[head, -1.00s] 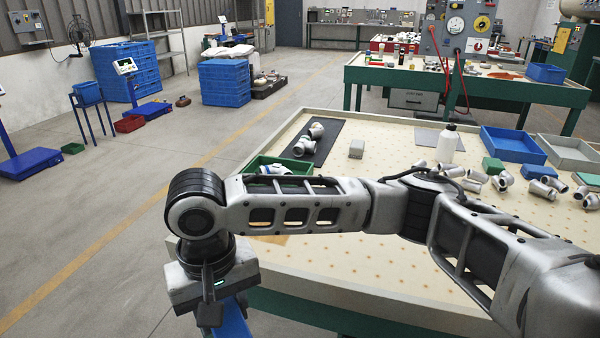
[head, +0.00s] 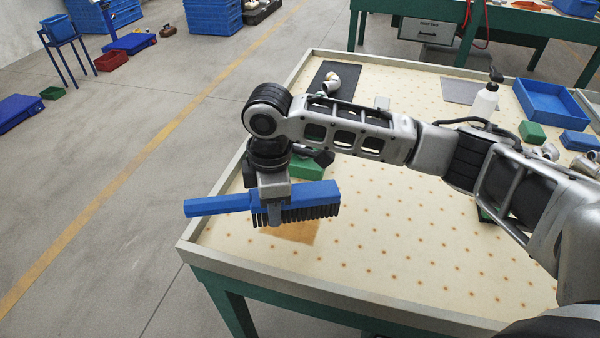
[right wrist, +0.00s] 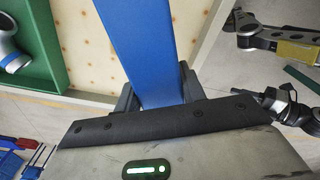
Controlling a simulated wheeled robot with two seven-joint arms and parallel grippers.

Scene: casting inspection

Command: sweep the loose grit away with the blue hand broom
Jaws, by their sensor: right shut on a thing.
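My right gripper (head: 272,215) is shut on the blue hand broom (head: 315,195), holding it across the table's near left corner. The handle points left, past the table edge, and the dark bristles hang down on the right. The blue broom body also runs up between the fingers in the right wrist view (right wrist: 145,45). A brown patch (head: 295,232), seemingly the loose grit, lies on the table just below the bristles, partly hidden by them. I cannot tell whether the bristles touch the table.
The cream table (head: 370,265) has a raised grey rim. A green tray (head: 308,168) stands behind the broom, with a metal fitting inside in the wrist view (right wrist: 12,55). A white bottle (head: 485,102), blue tray (head: 550,100) and castings stand back right. The front middle is clear.

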